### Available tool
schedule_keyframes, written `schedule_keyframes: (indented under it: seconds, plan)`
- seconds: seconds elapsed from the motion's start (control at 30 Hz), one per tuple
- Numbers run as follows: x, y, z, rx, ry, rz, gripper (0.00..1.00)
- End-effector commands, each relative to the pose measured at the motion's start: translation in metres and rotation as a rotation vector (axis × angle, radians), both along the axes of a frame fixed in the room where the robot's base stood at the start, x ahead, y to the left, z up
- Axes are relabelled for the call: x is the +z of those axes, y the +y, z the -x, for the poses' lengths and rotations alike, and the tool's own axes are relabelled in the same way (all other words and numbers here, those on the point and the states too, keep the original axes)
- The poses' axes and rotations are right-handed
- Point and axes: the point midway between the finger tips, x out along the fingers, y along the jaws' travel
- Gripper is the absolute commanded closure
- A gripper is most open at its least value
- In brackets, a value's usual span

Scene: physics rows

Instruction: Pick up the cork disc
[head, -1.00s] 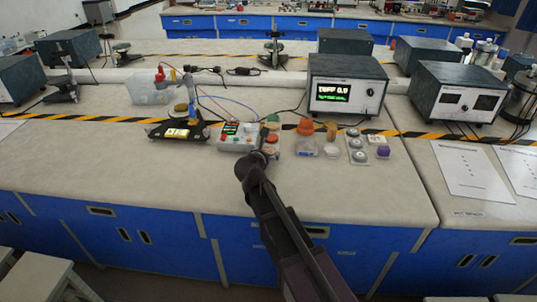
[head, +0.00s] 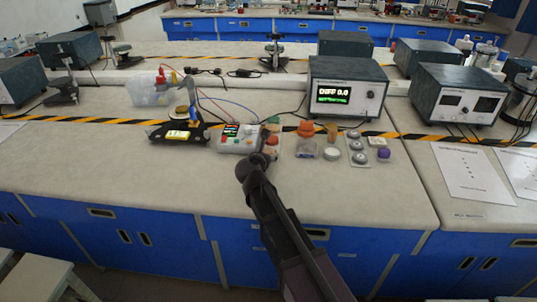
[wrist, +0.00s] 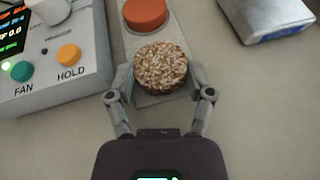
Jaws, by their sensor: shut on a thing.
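The cork disc (wrist: 160,67) is round, speckled brown and tan, and sits between my fingertips in the wrist view. My gripper (wrist: 160,76) is shut on it, one finger at each side. The disc is over the near end of a narrow grey tray (wrist: 186,36); I cannot tell whether it touches the tray. In the head view my gripper (head: 264,151) is at the tray's near end and I cannot make out the cork disc there.
A red-orange disc (wrist: 145,14) lies just beyond the cork disc. A control box (wrist: 62,85) with FAN and HOLD buttons stands close on the left. A metal-sided block (wrist: 276,20) is at the upper right. The bench front (head: 130,178) is clear.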

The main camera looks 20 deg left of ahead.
Motion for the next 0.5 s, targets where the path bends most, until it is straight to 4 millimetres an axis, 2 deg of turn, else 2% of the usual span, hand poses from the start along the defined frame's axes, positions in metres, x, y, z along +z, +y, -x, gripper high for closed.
schedule_keyframes:
  seconds: [0.27, 0.5]
  plan:
    - [0.002, 0.000, 0.000, -0.001, 0.001, -0.001, 0.53]
    - [0.014, 0.000, 0.000, -0.001, 0.001, -0.001, 0.53]
